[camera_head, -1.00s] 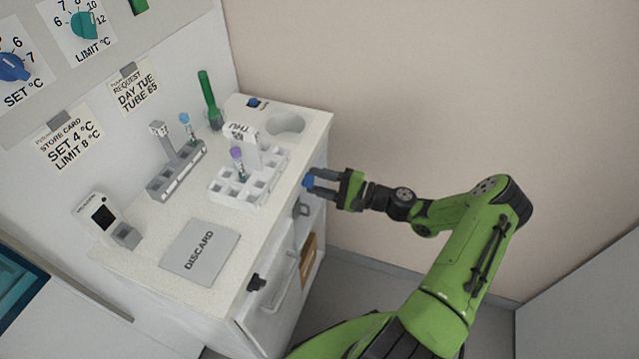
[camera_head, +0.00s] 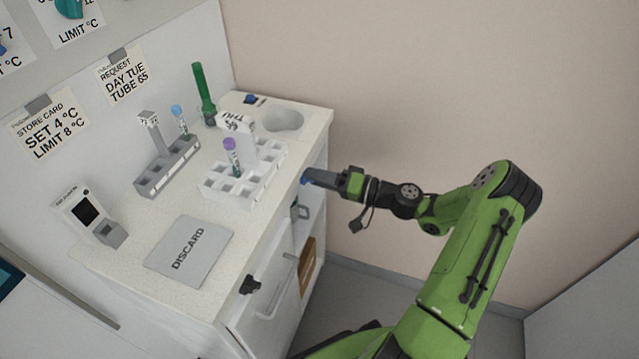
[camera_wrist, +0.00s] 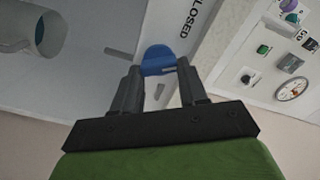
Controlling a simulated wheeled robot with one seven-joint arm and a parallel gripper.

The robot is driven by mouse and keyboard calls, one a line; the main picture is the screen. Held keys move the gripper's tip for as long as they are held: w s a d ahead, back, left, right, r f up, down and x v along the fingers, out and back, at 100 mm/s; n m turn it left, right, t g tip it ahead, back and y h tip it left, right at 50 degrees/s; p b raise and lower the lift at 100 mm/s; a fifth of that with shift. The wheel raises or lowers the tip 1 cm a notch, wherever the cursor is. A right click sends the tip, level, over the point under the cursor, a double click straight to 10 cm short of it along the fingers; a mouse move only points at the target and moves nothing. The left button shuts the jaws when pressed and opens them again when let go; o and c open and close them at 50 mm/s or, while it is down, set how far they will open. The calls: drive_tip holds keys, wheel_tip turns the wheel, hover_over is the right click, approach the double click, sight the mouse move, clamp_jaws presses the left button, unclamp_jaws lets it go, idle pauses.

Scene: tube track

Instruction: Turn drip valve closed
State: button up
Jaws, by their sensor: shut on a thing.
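The drip valve shows as a blue handle (camera_wrist: 158,60) at top centre in the wrist view, on a pale panel beside the printed word CLOSED (camera_wrist: 189,22). My gripper (camera_wrist: 158,73) is shut on this blue handle, one finger on each side. The rest of the valve is hidden there.
The cabinet front has a handle (camera_head: 280,292) below. A bare wall (camera_head: 450,80) stands behind my arm.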

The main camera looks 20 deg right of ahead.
drive_tip(key=shift+s+f+n+b, duration=0.1)
drive_tip(key=shift+f+n+b, duration=0.05)
drive_tip(key=shift+n+b, duration=0.8)
drive_tip(key=shift+n, duration=0.25)
drive_tip(key=o, duration=0.8)
drive_tip(key=shift+c, duration=0.2)
